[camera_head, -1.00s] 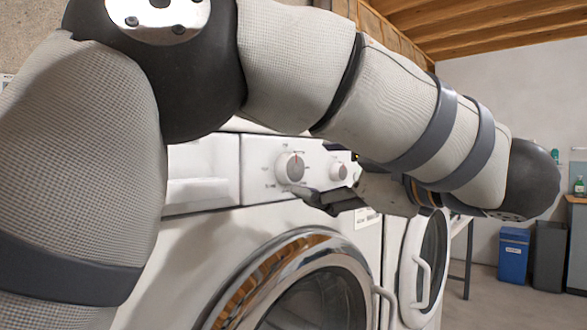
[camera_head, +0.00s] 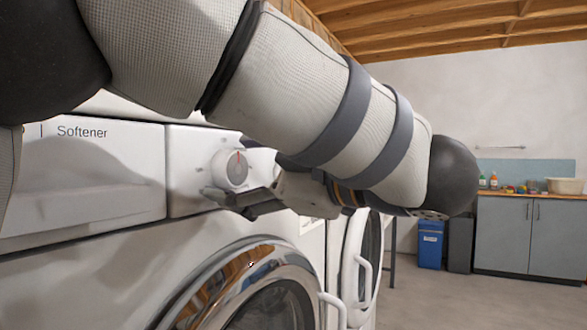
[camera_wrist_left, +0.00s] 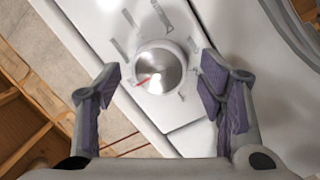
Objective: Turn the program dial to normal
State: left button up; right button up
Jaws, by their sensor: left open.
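My left gripper (camera_head: 238,200) is open, just below and in front of the dial in the head view. In the wrist view the left gripper's (camera_wrist_left: 162,84) two purple-padded fingers stand apart on either side of the dial, with gaps. My right gripper is not in view.
The washer's softener drawer (camera_head: 85,175) is left of the dial. Its round door (camera_head: 215,283) is below. A second machine with an open-looking round door (camera_head: 362,265) stands to the right. A blue bin (camera_head: 430,244) and grey cabinets (camera_head: 530,235) are farther off across open floor.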

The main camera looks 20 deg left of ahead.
pick_arm(q)
jog(key=shift+c, duration=0.5)
jog(key=c, duration=1.1)
jog(key=shift+m, duration=0.3)
jog(key=shift+o, duration=0.2)
jog(key=m, duration=0.3)
jog(key=shift+r+h, duration=0.1)
jog(key=shift+h, duration=0.2)
jog(key=shift+w+m+g, duration=0.1)
jog(key=shift+m+g, duration=0.4)
jog(key=shift+m, duration=1.8)
